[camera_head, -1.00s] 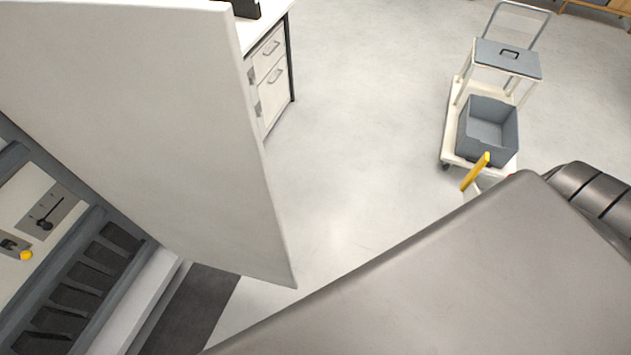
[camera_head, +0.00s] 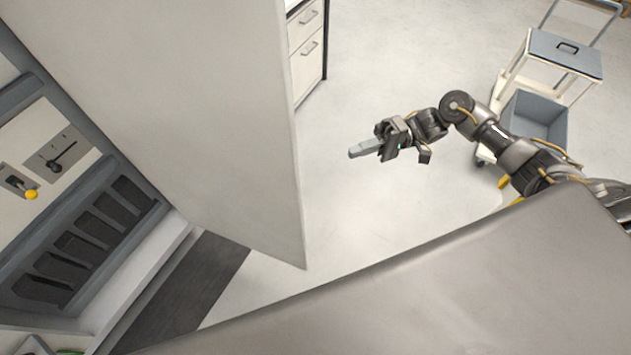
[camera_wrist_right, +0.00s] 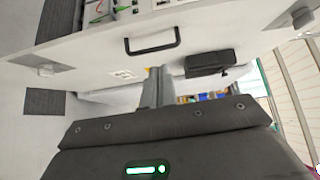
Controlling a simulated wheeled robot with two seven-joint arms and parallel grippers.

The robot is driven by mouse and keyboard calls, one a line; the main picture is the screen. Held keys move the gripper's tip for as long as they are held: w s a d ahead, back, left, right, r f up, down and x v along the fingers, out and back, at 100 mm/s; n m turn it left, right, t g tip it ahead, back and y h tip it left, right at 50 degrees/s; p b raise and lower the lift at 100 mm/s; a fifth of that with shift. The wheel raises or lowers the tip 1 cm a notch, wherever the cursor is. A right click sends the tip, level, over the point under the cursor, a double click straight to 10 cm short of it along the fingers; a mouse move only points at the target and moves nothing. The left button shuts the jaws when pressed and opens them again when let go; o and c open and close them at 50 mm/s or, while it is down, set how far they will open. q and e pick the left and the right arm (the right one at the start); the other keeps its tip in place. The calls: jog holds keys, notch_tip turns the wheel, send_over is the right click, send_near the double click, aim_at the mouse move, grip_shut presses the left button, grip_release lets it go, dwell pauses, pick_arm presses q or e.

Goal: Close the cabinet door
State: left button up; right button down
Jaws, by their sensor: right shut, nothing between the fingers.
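The cabinet door (camera_head: 190,100) is a large pale panel standing open in the head view. The cabinet interior (camera_head: 70,215), with dark slots and switches, shows to its left. My right gripper (camera_head: 362,151) is shut and empty, to the right of the door, with a gap between them in the picture. Its fingers (camera_wrist_right: 157,87) point at a pale panel (camera_wrist_right: 100,65) with a dark bar handle (camera_wrist_right: 152,44) in the right wrist view. I cannot tell whether that panel is the same door. My left gripper is not in view.
A white drawer unit (camera_head: 308,50) stands behind the door. A cart (camera_head: 510,75) with a grey bin (camera_head: 537,117) stands at the upper right, partly behind my right arm. A dark floor strip (camera_head: 190,290) lies by the cabinet. Open floor lies between door and cart.

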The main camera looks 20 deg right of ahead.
jog(key=s+a+p, duration=0.3)
jog(key=a+p, duration=0.2)
jog(key=a, duration=0.7)
jog(key=shift+s+a+r, duration=0.2)
jog(key=shift+s+a, duration=0.15)
